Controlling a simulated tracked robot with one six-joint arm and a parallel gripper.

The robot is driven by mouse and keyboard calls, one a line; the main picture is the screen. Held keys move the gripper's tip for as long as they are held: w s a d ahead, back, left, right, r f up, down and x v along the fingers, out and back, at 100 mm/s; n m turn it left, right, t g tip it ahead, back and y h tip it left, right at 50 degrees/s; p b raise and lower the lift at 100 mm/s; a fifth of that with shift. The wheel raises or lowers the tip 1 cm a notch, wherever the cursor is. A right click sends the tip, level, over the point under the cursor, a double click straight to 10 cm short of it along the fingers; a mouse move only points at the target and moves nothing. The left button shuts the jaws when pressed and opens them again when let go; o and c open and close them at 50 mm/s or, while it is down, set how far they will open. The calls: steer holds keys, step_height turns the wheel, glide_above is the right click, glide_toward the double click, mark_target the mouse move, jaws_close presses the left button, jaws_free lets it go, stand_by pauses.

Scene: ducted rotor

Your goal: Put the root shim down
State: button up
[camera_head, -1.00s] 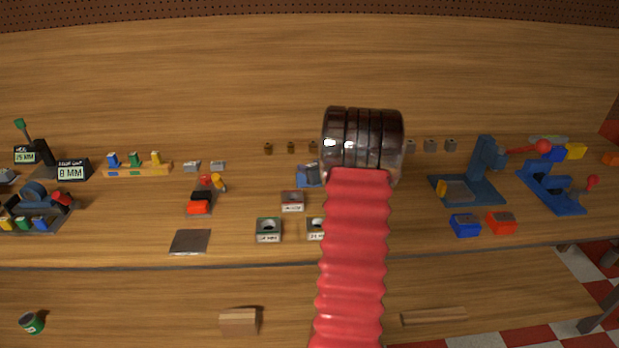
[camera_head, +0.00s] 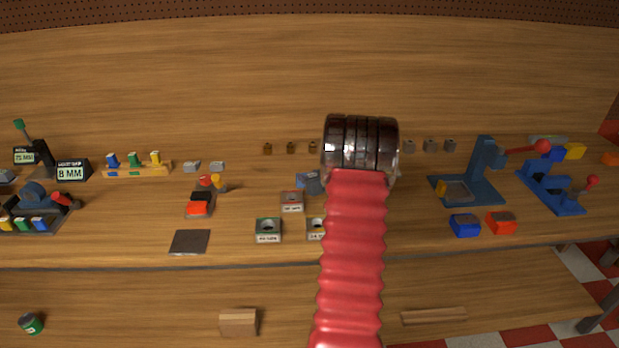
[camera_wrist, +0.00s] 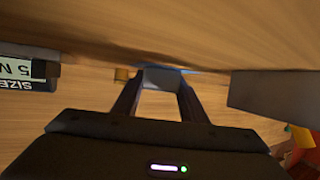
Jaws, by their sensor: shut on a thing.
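My gripper (camera_wrist: 160,88) shows in the wrist view, with its two dark fingers shut on a small grey piece, the root shim (camera_wrist: 163,78). The shim sits between the fingertips, and a blue edge shows just behind it. I cannot tell whether the shim touches the surface below. In the head view my own red arm and dark wrist hide the gripper and the shim.
In the wrist view a labelled block (camera_wrist: 28,70) stands at left and a grey block (camera_wrist: 272,92) at right. In the head view a blue fixture (camera_head: 306,181) shows beside my arm. A flat grey plate (camera_head: 189,242) lies at the bench's front left.

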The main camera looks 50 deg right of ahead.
steer(key=shift+f, duration=0.4)
steer(key=shift+s+a+f, duration=0.15)
steer(key=shift+f, duration=0.15)
steer(key=o, duration=1)
steer(key=shift+f, duration=0.15)
steer(key=shift+r, duration=0.6)
steer(key=v, duration=1.2)
steer(key=shift+r, duration=0.15)
